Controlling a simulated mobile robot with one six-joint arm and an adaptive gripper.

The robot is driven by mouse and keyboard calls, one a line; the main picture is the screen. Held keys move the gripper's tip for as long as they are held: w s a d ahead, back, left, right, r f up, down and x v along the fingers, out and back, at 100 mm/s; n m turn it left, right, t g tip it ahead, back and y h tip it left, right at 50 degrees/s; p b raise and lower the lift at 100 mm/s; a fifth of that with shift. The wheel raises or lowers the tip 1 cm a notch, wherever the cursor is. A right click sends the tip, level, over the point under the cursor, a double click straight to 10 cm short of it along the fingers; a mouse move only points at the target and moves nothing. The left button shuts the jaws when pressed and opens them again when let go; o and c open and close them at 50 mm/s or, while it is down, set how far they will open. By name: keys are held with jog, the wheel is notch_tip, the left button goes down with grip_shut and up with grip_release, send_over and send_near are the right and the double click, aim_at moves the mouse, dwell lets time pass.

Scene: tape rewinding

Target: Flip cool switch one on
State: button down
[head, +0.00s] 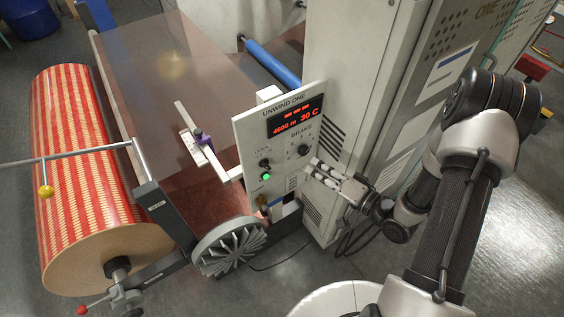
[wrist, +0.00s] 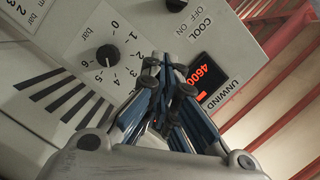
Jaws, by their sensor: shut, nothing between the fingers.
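The panel labelled UNWIND ONE (head: 240,133) faces my side, with a red display (head: 295,117) reading 4600 m and 30 C. The cool switch (head: 265,163) is a small dark control on the panel's left side, above a lit green lamp (head: 266,176). In the wrist view the dark switch (wrist: 175,5) is cut by the top edge beside the OFF and ON labels; its position is unclear. My gripper (head: 315,172) is shut and empty at the panel's right edge, right of the switch. Its fingertips (wrist: 164,65) lie between brake knob and display in the wrist view.
The brake knob (head: 303,151) sits on the panel close to my gripper and shows in the wrist view (wrist: 107,55). A tall grey cabinet (head: 350,70) stands behind.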

aim_at(266, 165)
jog(key=b+x, duration=0.2)
jog(key=x, duration=0.7)
jog(key=shift+s+f, duration=0.1)
jog(key=shift+s, duration=0.05)
jog(key=a, duration=0.1)
jog(key=s+a+f+b, duration=0.1)
jog(key=shift+a+f, duration=0.3)
jog(key=shift+s+a+f, duration=0.2)
jog(key=shift+s+a, duration=0.05)
jog(key=shift+a, duration=0.05)
jog(key=shift+w+f, duration=0.1)
jog(key=shift+f, duration=0.05)
